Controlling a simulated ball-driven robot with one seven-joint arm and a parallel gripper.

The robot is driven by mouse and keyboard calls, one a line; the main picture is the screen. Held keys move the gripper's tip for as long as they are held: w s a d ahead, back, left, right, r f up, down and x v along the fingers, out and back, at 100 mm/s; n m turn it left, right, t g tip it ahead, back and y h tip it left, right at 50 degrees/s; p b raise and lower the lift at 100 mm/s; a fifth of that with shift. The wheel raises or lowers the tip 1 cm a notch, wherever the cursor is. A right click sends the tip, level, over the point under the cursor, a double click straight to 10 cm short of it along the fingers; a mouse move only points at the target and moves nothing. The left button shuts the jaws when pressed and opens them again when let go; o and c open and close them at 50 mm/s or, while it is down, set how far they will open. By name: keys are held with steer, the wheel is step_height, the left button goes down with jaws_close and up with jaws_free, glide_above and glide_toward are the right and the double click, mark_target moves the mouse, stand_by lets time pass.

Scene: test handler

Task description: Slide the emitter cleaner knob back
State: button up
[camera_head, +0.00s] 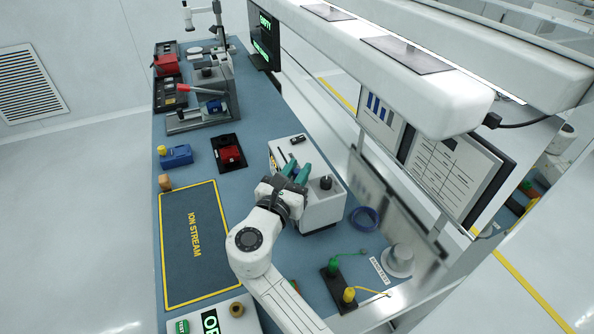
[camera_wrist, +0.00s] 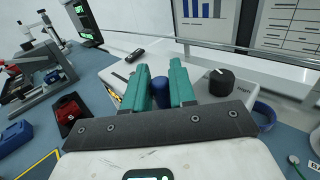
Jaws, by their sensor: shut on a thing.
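A white box-shaped unit (camera_head: 323,210) stands on the blue bench, and its top also shows in the wrist view (camera_wrist: 205,75). A blue knob (camera_wrist: 160,91), which looks like the emitter cleaner knob, is on its top. My gripper (camera_head: 295,170) reaches over this unit, with its teal fingers on either side of the blue knob in the wrist view (camera_wrist: 161,78). The fingers are shut on the knob. The knob's lower part and its track are hidden by my gripper. In the head view my gripper covers the knob.
A black dial (camera_head: 326,183) marked "High" sits right of my fingers on the unit's top. A small black part (camera_wrist: 135,55) lies toward its left back. A blue ring (camera_head: 365,219) lies to the right. The "ION STREAM" mat (camera_head: 180,265) is clear.

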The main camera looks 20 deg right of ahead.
mark_target(280, 151)
jaws_close()
steer(key=w+b, duration=0.3)
steer(key=w, duration=0.8)
steer(key=shift+w+f+b, duration=0.15)
steer(key=shift+w+b, duration=0.05)
steer(key=shift+b, duration=0.1)
steer(key=shift+s, duration=0.1)
steer(key=o, duration=0.6)
jaws_free()
steer(key=shift+a, duration=0.1)
steer(key=b+v, duration=0.1)
steer(key=v, duration=0.9)
steer(key=shift+s+a, duration=0.2)
steer(key=shift+s, duration=0.05)
